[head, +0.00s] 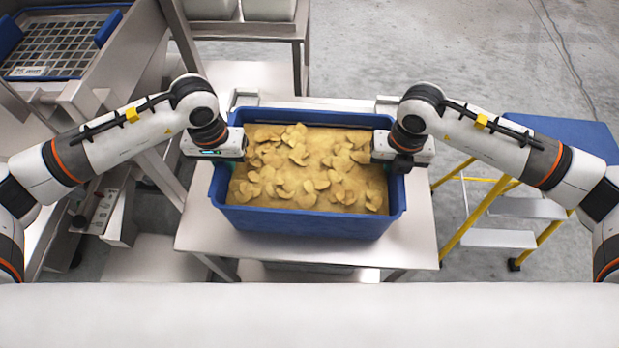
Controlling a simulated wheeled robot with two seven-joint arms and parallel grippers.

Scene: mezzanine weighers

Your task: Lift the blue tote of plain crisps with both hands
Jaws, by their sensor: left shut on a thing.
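The blue tote (300,222) of plain crisps (305,168) is in the middle of the head view, level, over a steel table (415,235). It appears to rest on the table, though I cannot see its underside. My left gripper (218,158) is at the tote's left end and is shut on its rim. My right gripper (402,164) is at the tote's right end, over the rim. Its fingertips are hidden behind its body, so I cannot see whether it is shut.
A steel machine with a blue-handled grid tray (62,42) stands at the left. A steel stand with pale containers (268,10) is behind the table. Yellow-framed steps (500,238) and a blue surface (568,135) are at the right. Open grey floor lies at the back right.

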